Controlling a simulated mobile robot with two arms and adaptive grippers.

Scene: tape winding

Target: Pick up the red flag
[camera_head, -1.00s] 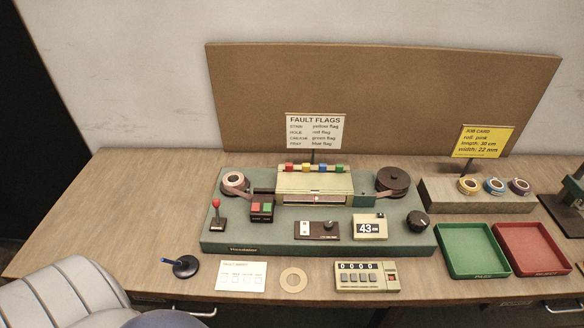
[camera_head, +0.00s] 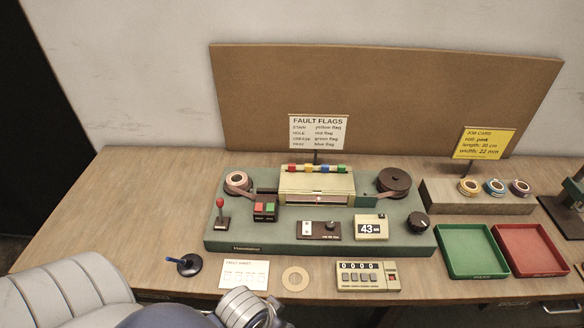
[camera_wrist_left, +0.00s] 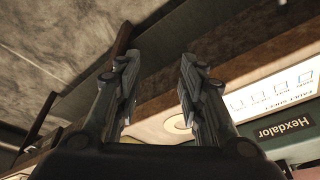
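The red flag (camera_head: 291,168) is a small red block at the left end of a row on top of the cream housing (camera_head: 316,184) of the winding machine. My left gripper (camera_wrist_left: 157,85) is open and empty in the left wrist view, near the table's front edge. In the head view only my left arm shows, at the bottom left, well short of the flags; its fingers are hidden. My right gripper is not in view.
The fault sheet (camera_head: 244,274), a tape ring (camera_head: 295,279), a counter box (camera_head: 368,276) and a blue pen in a stand (camera_head: 189,265) lie along the front. Reels stand on both sides of the housing. The fault flags sign (camera_head: 318,132) stands behind. Green (camera_head: 470,252) and red (camera_head: 531,250) trays are right.

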